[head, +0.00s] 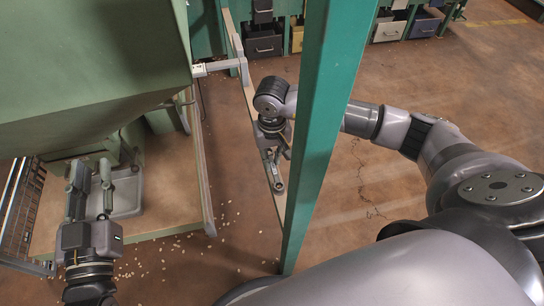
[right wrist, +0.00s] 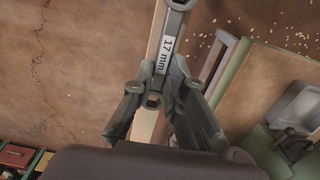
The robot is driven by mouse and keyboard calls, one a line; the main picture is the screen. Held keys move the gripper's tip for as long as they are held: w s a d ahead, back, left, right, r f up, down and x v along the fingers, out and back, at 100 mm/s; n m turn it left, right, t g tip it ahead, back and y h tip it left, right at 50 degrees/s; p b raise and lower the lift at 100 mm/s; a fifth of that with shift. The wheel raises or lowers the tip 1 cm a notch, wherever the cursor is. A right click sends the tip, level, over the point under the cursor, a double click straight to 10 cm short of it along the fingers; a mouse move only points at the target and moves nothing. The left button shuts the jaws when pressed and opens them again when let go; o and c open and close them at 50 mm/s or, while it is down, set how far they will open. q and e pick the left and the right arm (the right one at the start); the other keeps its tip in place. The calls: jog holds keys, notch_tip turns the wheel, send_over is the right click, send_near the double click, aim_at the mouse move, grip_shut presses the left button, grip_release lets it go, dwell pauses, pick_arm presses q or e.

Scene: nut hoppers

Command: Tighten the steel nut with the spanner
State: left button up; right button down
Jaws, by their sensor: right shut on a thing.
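My right gripper (head: 274,152) is shut on a grey metal spanner (head: 277,176), hanging beside a pale rail in the head view. In the right wrist view the spanner (right wrist: 166,50) carries a white "17 mm" label. Its shaft lies between the two fingers (right wrist: 160,80), and its far end runs out of the top of the picture. My left gripper (head: 90,172) is at the left of the head view, with its fingers apart and nothing between them, above a grey tray. I cannot make out the steel nut in either view.
A green post (head: 326,110) stands close to the right of my right gripper. A large green hopper (head: 90,60) fills the upper left. The grey tray (head: 128,196) is below it. Small pale pieces are scattered on the brown floor. Coloured bins (head: 264,45) stand at the back.

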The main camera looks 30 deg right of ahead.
pick_arm(q)
jog(key=shift+s+d+r+t+b, duration=0.1)
jog(key=shift+s+r+t+b, duration=0.1)
jog(key=shift+r+t, duration=0.45)
jog(key=shift+s+d+r+t+b, duration=0.15)
jog(key=shift+r+t, duration=0.2)
jog(key=shift+r, duration=0.6)
pick_arm(e)
jog(key=shift+f, duration=0.35)
dwell(0.7)
pick_arm(q)
jog(key=shift+a+r+h, duration=0.1)
jog(key=shift+r+h, duration=0.15)
jog(key=shift+h, duration=0.05)
dwell(0.5)
